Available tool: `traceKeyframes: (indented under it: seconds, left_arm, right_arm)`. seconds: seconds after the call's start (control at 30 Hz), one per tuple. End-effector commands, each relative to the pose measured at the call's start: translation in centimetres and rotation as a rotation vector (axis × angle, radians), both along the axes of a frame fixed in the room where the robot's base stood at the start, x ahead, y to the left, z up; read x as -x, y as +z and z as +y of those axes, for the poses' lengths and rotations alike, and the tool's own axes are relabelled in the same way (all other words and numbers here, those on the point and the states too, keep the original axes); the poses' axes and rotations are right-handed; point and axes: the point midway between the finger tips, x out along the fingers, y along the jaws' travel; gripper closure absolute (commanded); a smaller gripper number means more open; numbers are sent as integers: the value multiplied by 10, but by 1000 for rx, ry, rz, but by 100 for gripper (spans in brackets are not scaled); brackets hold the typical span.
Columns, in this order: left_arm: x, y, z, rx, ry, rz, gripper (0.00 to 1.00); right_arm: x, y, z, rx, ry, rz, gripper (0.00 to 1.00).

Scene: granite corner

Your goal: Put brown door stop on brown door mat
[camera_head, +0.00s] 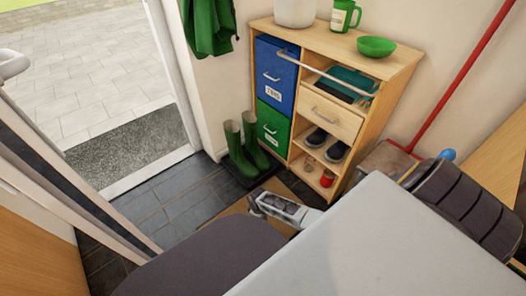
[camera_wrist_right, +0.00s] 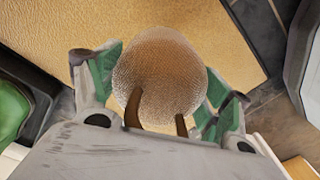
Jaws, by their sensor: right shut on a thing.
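My right gripper (camera_head: 262,204) reaches over the brown door mat (camera_head: 236,208) in the head view. In the right wrist view the green-padded fingers of this gripper (camera_wrist_right: 158,85) are shut on the brown door stop (camera_wrist_right: 160,65), a rounded, woven tan-brown thing with darker brown straps. The tan mat (camera_wrist_right: 60,30) fills the background behind the stop. I cannot tell whether the stop touches the mat. The stop is not discernible in the head view. My left gripper is not in view.
Green boots (camera_head: 243,148) stand on a black tray beside the mat. A wooden cabinet (camera_head: 350,115) with a blue and a green drawer stands behind. A red-handled broom or dustpan (camera_head: 440,105) leans at the right. Dark floor tiles (camera_head: 170,200) lie clear at the left, by the doorway.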

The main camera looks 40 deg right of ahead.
Motion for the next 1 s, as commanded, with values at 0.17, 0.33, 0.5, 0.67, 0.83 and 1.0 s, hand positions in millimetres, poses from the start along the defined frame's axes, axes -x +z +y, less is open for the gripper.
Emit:
traceKeyframes:
  seconds: [0.17, 0.33, 0.5, 0.67, 0.83, 1.0]
  left_arm:
    - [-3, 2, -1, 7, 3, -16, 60]
    - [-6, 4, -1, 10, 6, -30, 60]
    - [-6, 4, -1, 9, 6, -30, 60]
    - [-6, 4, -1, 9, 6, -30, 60]
    - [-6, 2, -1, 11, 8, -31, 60]
    - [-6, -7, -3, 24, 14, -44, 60]
  right_arm:
    - [1, 1, -1, -1, -16, -3, 79]
    - [3, 1, -2, -1, -34, -3, 79]
    - [3, 1, -2, -1, -42, -3, 79]
    - [3, 1, -2, -1, -42, -3, 79]
    - [3, 0, -2, -1, -42, -3, 79]
    - [3, -8, -2, -1, -41, -3, 79]
